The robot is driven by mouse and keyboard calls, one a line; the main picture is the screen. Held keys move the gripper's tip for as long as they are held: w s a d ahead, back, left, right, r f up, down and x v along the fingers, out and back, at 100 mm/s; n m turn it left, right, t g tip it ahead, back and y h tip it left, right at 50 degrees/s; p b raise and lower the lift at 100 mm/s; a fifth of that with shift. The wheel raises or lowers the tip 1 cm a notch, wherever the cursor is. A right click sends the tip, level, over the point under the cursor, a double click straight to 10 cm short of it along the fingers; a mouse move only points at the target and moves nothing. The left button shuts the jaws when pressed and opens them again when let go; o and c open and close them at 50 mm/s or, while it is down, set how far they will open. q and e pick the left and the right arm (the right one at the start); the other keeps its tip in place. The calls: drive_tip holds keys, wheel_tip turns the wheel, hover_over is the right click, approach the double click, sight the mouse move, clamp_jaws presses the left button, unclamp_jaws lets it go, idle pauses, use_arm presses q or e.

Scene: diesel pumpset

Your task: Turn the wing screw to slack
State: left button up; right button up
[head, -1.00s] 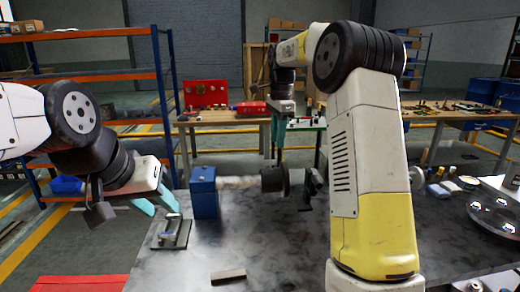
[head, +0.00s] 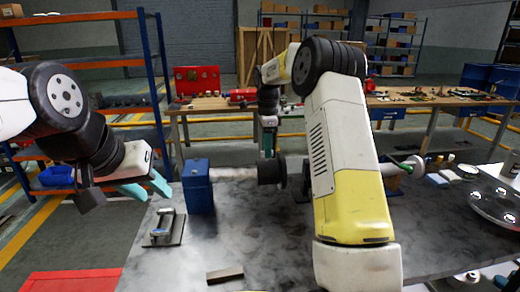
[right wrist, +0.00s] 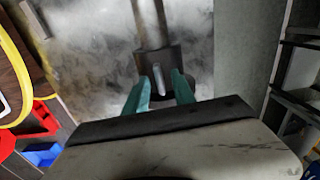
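A small pale upright piece, which looks like the wing screw (right wrist: 158,78), stands on a dark collar (right wrist: 153,62) in the right wrist view. The collar (head: 270,172) sits on a horizontal light shaft (head: 235,174) in the head view, where the screw is too small to make out. My right gripper (right wrist: 161,90) is open, its teal fingers on either side of the screw with gaps showing. In the head view it (head: 268,150) points down just above the collar. My left gripper (head: 148,188) is open and empty, left of the blue block.
A blue block (head: 198,190) stands at the shaft's left end. A small metal fixture (head: 163,228) and a dark flat bar (head: 225,275) lie on the grey bench (head: 175,270). A round metal part (head: 497,205) is at right. My right arm hides the bench's middle right.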

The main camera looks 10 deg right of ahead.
drive_tip(key=shift+f, duration=0.2)
clamp_jaws()
